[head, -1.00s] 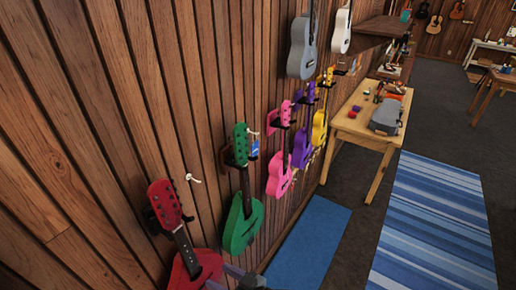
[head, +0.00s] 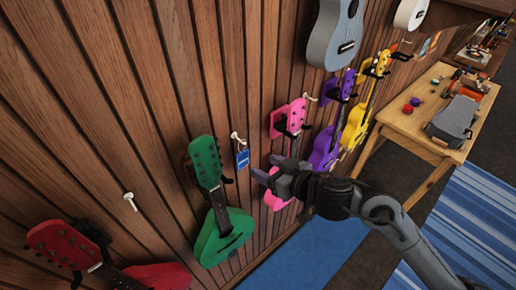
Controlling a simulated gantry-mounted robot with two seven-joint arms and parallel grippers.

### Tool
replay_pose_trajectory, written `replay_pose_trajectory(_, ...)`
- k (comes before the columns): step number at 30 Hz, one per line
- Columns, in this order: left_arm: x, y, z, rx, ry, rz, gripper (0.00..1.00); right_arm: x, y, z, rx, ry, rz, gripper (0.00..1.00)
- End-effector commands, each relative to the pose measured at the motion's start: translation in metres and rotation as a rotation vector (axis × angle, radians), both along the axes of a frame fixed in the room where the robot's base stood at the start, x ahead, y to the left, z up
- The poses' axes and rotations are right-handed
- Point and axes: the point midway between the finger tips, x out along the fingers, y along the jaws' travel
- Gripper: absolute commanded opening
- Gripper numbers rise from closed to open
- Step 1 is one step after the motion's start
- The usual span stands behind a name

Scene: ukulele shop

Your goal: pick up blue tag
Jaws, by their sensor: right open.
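The blue tag (head: 242,159) hangs from a white peg (head: 237,138) on the wooden wall, between the green ukulele (head: 222,220) and the pink ukulele (head: 289,121). My right gripper (head: 262,172) reaches in from the right in front of the pink ukulele and hides part of its body. Its jaws are open and empty. The fingertips point left and appear just to the right of and a little below the tag, apart from it in the picture. My left gripper is not in view.
A red ukulele (head: 68,245) hangs at lower left near another white peg (head: 130,201). Purple (head: 324,149) and yellow (head: 355,127) ukuleles hang beyond the pink one. A grey ukulele (head: 338,35) hangs above. A wooden table (head: 411,124) stands at right.

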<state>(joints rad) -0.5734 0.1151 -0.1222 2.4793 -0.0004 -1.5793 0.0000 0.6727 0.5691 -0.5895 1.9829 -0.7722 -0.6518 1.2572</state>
Motion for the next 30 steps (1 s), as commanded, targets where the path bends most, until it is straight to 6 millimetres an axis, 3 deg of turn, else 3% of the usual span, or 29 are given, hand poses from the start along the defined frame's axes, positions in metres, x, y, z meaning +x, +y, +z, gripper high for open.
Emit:
replay_pose_trajectory(3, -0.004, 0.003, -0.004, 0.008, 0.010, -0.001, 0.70, 0.009, -0.002, 0.021, -0.006, -0.044, -0.003, 0.60)
replay_pose_trajectory(6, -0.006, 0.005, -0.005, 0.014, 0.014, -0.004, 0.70, 0.018, 0.003, 0.026, -0.004, -0.057, -0.004, 0.60)
replay_pose_trajectory(13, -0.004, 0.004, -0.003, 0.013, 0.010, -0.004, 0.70, 0.041, 0.021, 0.017, -0.002, -0.059, -0.004, 0.60)
replay_pose_trajectory(23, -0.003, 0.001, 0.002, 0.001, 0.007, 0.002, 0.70, 0.056, 0.034, 0.010, -0.004, -0.061, -0.004, 0.60)
replay_pose_trajectory(30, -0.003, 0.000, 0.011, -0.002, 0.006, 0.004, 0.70, 0.078, 0.053, -0.001, -0.003, -0.060, -0.004, 0.60)
